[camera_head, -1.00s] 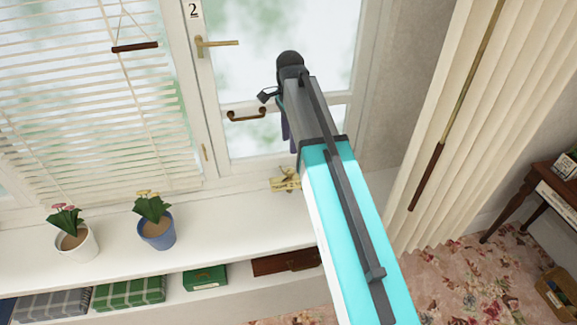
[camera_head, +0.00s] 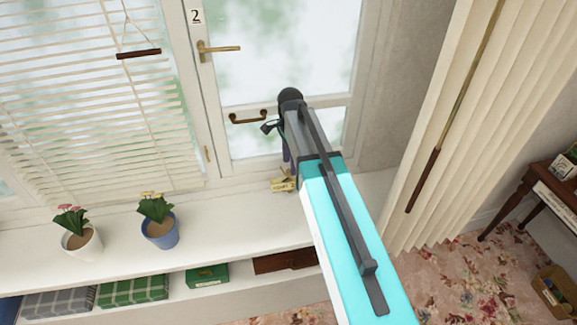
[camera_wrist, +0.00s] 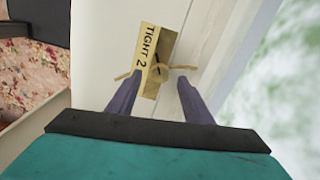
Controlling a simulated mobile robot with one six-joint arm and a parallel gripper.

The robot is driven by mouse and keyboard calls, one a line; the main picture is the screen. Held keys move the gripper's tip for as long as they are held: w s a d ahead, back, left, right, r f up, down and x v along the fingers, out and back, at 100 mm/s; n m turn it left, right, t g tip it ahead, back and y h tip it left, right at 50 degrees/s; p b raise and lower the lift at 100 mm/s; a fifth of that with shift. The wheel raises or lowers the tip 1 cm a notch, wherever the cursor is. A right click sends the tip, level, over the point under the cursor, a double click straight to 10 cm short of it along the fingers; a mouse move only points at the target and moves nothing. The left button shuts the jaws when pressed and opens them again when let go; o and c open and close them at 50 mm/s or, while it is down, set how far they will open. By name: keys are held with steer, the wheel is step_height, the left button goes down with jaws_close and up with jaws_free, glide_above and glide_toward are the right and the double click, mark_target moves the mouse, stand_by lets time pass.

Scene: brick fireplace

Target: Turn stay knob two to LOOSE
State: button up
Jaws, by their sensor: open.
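The stay knob two is a small brass knob (camera_wrist: 160,70) with thin side wings, at the foot of the window. A brass plate (camera_wrist: 156,44) beside it reads "TIGHT 2" in the wrist view. The plate also shows in the head view (camera_head: 283,185), partly behind my arm. My gripper (camera_wrist: 156,98) is open, its two purple fingers apart, one toward each side of the knob and plate. Nothing is between the fingers' pads that I can see held. I cannot tell whether either fingertip touches the knob.
Window 2 has a brass lever handle (camera_head: 218,48) and a bronze pull handle (camera_head: 248,117) near my arm. Two potted plants stand on the white sill, in a blue pot (camera_head: 160,234) and a white pot (camera_head: 84,244). A cream curtain (camera_head: 440,130) hangs at right.

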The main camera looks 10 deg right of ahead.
steer(key=shift+f+p, duration=0.35)
steer(key=shift+f, duration=1.05)
steer(key=shift+c, duration=0.3)
steer(key=c, duration=1)
steer(key=shift+a, duration=0.15)
